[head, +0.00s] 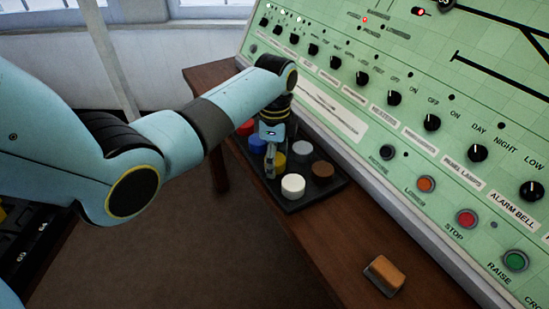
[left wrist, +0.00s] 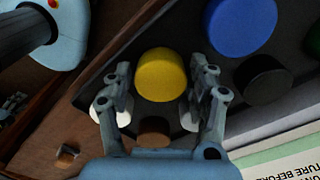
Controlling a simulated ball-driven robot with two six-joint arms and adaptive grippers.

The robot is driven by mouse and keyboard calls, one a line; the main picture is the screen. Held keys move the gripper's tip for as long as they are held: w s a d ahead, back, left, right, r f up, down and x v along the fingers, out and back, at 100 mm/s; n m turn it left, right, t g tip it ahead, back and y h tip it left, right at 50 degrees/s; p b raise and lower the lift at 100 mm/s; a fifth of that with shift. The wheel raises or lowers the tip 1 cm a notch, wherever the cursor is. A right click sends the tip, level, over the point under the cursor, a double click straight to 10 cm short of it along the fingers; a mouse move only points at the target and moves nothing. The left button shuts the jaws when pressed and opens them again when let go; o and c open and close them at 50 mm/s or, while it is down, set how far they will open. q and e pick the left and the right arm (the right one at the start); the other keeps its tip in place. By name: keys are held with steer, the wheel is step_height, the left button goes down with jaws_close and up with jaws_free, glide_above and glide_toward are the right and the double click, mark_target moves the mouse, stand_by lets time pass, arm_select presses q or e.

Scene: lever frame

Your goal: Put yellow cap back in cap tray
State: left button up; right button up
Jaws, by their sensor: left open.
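The yellow cap (head: 279,161) sits in the black cap tray (head: 322,191) on the wooden shelf, partly hidden behind my left gripper (head: 270,160). In the left wrist view the yellow cap (left wrist: 161,75) shows between the two fingers of my left gripper (left wrist: 160,88), which are spread with a gap on the right side. The tray also holds a white cap (head: 293,186), a brown cap (head: 323,170), a grey cap (head: 302,150), a blue cap (head: 257,145) and a red cap (head: 246,128).
The green control panel (head: 340,122) with knobs and buttons rises right behind the tray. An orange-brown block (head: 384,275) lies on the wooden shelf (head: 335,235) nearer the front. The shelf between tray and block is clear.

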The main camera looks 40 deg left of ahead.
arm_select(q)
step_height(320, 180, up, 12)
steer(key=p, duration=0.1)
steer(key=shift+p, duration=0.4)
stand_by(0.3)
